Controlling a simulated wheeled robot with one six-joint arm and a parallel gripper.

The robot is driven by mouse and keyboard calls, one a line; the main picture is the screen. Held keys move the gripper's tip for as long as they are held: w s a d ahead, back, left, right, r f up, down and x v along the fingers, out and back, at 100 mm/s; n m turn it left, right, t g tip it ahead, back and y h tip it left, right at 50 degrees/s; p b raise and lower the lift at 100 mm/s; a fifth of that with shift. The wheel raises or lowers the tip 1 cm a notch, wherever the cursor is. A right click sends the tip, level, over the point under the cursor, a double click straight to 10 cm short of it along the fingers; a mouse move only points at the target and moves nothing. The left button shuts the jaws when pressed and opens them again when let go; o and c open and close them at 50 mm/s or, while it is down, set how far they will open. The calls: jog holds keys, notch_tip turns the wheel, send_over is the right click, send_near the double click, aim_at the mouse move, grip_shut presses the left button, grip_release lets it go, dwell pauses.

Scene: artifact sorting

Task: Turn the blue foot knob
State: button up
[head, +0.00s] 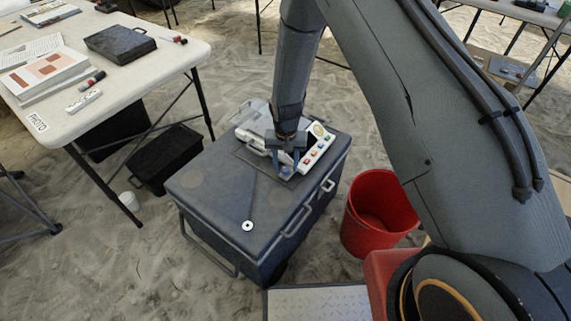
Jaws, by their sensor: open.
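A white device (318,139) with a row of small coloured knobs or buttons on its panel sits on top of a dark grey case. My gripper (286,166) points down at the device's front left, with its jaws close to or around a small blue part (287,171). This may be the blue foot knob, but it is too small and too covered to be sure. I cannot tell whether the jaws touch it. My gripper is open. My arm hides part of the device's back.
The dark grey case (205,205) has a small white ring (247,226) at its front. A red bucket (378,213) stands on the sand to its right. A white table (120,75) with books and a dark box is at the left. The case top's left half is mostly clear.

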notch_tip(320, 180, up, 7)
jog(key=shift+r, duration=0.4)
dwell(0.4)
notch_tip(320, 180, up, 17)
jog(key=p, duration=0.1)
send_over(287, 168)
jog(key=s+d, duration=0.8)
jog(key=d, duration=0.1)
jog(key=s+d+r, duration=0.2)
jog(key=s+r, duration=0.1)
jog(key=s, duration=0.2)
jog(key=s+d+r+n+p, duration=0.1)
jog(key=s+d+r, duration=0.2)
jog(key=s, duration=0.2)
jog(key=s+d+r+p, duration=0.1)
jog(key=s+d+r, duration=0.1)
jog(key=s, duration=0.3)
jog(key=shift+s+d+r, duration=0.25)
jog(key=shift+r, duration=0.6)
